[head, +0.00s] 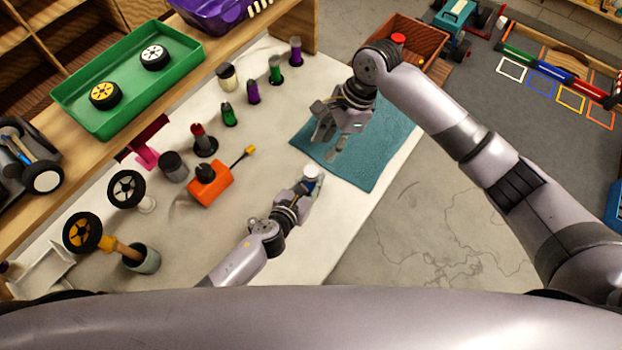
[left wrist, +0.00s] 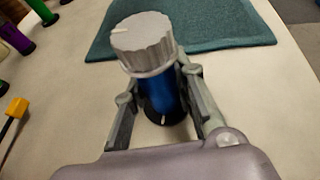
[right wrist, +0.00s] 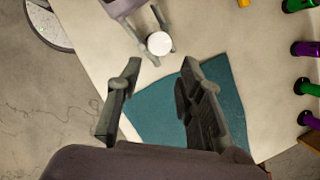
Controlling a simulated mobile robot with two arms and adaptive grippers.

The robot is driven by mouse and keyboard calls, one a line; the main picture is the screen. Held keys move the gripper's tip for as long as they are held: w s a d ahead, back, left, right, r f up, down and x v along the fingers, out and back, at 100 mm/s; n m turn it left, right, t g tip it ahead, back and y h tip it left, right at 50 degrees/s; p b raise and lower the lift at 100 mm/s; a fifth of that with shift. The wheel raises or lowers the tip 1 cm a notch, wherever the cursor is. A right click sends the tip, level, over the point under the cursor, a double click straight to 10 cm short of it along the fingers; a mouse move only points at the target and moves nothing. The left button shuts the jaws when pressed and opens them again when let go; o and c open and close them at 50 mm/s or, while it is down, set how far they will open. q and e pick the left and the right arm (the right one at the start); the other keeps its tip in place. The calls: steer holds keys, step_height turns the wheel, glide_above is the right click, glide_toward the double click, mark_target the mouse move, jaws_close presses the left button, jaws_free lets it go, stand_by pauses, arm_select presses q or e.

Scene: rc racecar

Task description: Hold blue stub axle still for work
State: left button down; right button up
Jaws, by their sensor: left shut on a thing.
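The blue stub axle (left wrist: 165,95) stands upright on a dark round base between the fingers of my left gripper (head: 312,184). A pale grey ribbed cap (left wrist: 143,42) sits on its top; from above it shows as a white disc in the right wrist view (right wrist: 159,43). My left gripper is shut on the blue stub axle from both sides, low over the white tabletop. My right gripper (head: 326,145) is open and empty above the teal mat, apart from the axle. In the right wrist view its two fingers are spread wide.
The teal mat (head: 375,155) lies behind the axle near the table's right edge. An orange block (head: 211,188) and several green, purple and red upright parts stand to the left. A green tray (head: 130,80) holds two wheels. Bare tabletop surrounds my left gripper.

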mark_target(311, 171)
steer(key=shift+o, duration=1.4)
steer(key=shift+n, duration=0.6)
steer(key=shift+o, duration=0.3)
steer(key=n, duration=0.3)
steer(key=shift+a+r, duration=0.15)
steer(key=shift+a, duration=0.1)
steer(key=a+f+m+h, duration=0.1)
steer(key=f+m, duration=0.2)
steer(key=m, duration=0.5)
steer(key=s+a+f+m+h, duration=0.1)
steer(key=f+m, duration=0.2)
steer(key=m, duration=0.5)
steer(key=a+f+m+t+h, duration=0.1)
steer(key=f+m, duration=0.2)
steer(key=m, duration=0.5)
steer(key=shift+s+a+f+m+h, duration=0.15)
steer(key=shift+f+m+h, duration=0.05)
steer(key=shift+m+h, duration=0.2)
steer(key=shift+c, duration=0.5)
